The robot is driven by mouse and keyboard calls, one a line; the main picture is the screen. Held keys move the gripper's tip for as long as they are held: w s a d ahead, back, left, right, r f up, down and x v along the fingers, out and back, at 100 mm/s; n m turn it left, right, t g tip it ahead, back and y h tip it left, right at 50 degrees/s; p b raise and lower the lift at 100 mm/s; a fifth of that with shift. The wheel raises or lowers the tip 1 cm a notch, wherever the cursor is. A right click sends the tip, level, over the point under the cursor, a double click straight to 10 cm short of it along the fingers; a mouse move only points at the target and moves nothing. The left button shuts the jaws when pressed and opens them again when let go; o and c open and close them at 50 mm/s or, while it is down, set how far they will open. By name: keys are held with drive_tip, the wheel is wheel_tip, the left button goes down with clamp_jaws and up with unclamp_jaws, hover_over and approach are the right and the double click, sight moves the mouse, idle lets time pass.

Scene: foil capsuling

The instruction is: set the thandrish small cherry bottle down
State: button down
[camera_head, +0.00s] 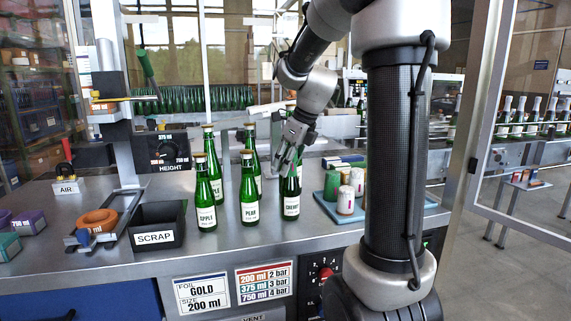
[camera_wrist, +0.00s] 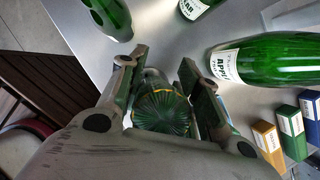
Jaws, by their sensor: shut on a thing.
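The small green cherry bottle (camera_head: 291,203) is upright at the right end of the bottle group, its label reading CHERRY. My gripper (camera_head: 292,152) is shut on its upper part from above. In the wrist view the gripper fingers (camera_wrist: 158,78) stand either side of the bottle's ridged, gold-rimmed top (camera_wrist: 161,112). The bottle's base appears at or very near the steel bench (camera_head: 325,238); I cannot tell if it touches. Its neck is partly hidden by the fingers.
Close on the left stand a pear bottle (camera_head: 249,205) and an apple bottle (camera_head: 206,205), with more bottles behind. A blue tray (camera_head: 432,212) with capsule stacks is to the right. A black scrap bin (camera_head: 158,222) stands left. Bare bench lies in front.

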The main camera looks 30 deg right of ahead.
drive_tip(key=shift+f, duration=0.1)
drive_tip(key=c, duration=1)
unclamp_jaws()
drive_tip(key=v, duration=1.1)
drive_tip(key=s+a+f+n, duration=0.2)
drive_tip(key=s+f+n, duration=0.1)
drive_tip(key=s+n, duration=0.4)
drive_tip(key=s+a+f+n+h, duration=0.1)
drive_tip(key=s+n, duration=0.5)
drive_tip(key=n, duration=0.7)
drive_tip(key=s+a+f+n+h, duration=0.1)
drive_tip(key=s+a+f+n, duration=0.3)
drive_tip(key=n, duration=0.6)
drive_tip(key=s+f, duration=0.2)
drive_tip(key=s, duration=0.1)
drive_tip(key=shift+s+t, duration=0.3)
drive_tip(key=shift+s, duration=0.05)
